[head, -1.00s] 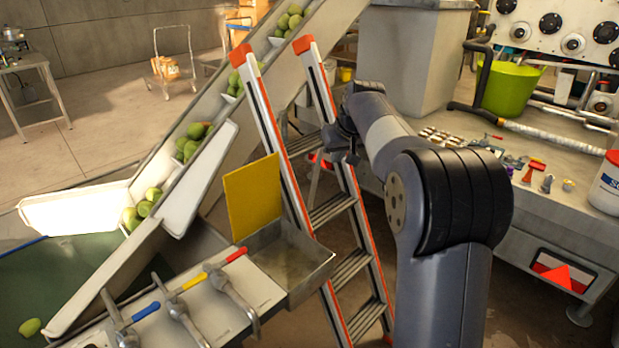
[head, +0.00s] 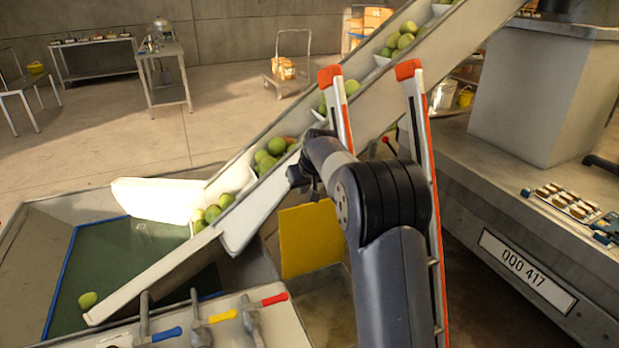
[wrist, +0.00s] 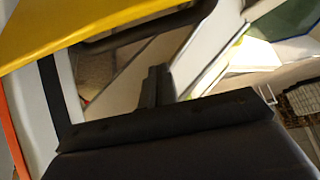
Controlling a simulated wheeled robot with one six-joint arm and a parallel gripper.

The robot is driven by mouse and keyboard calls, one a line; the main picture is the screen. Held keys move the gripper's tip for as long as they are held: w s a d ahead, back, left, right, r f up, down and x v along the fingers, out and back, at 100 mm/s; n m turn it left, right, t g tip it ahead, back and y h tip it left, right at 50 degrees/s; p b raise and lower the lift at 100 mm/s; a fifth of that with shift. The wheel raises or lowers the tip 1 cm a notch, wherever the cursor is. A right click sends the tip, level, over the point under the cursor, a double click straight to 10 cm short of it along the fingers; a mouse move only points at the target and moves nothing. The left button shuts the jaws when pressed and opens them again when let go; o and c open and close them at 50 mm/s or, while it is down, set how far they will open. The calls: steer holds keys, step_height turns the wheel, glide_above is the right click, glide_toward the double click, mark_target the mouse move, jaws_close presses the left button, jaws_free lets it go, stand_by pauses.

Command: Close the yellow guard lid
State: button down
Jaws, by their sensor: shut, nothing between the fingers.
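The yellow guard lid (head: 312,240) stands raised, close to upright, at the back of an open metal tray (head: 325,305). My gripper (head: 302,182) is above and behind the lid's top edge, near the conveyor, and looks apart from it. Its fingers are small and dark in the head view. In the wrist view the lid (wrist: 70,22) crosses the upper left, and my shut, empty gripper (wrist: 156,84) points past it. My arm hides part of the lid's right side and the tray's right end.
A sloping conveyor (head: 150,275) with green fruit runs behind the lid. An orange and grey stepladder (head: 412,85) stands close to my arm. Levers with blue, yellow and red (head: 270,300) handles are in front. A trailer bench (head: 500,185) is at the right.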

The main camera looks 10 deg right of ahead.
steer(key=shift+s+d+f, duration=0.1)
steer(key=shift+s+d, duration=0.1)
steer(key=shift+s, duration=0.7)
steer(key=shift+s+d, duration=0.2)
steer(key=shift+s, duration=0.65)
